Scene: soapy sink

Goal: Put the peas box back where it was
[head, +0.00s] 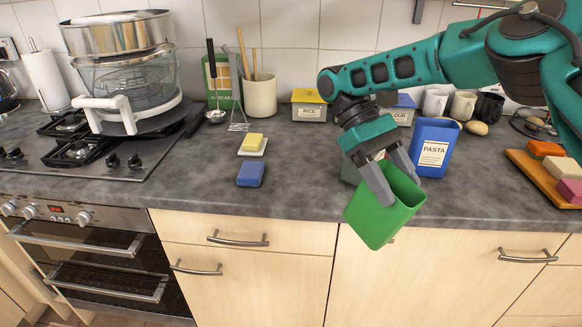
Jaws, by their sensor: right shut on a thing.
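A green open-topped box (378,222), which I take for the peas box, hangs tilted in my right gripper (400,188), in front of the counter's front edge. The gripper is shut on its upper wall, and no label shows on the side facing me. Another green box (210,80) with a pale label stands at the back against the tiles, partly hidden by utensils. My left gripper is not in view.
A blue pasta box (434,150) stands right of my gripper. A yellow-lidded rice box (308,106), a blue-lidded box (403,110) and mugs (463,105) line the back. A blue block (251,173) lies left; a wooden board (524,166) holds colored blocks right.

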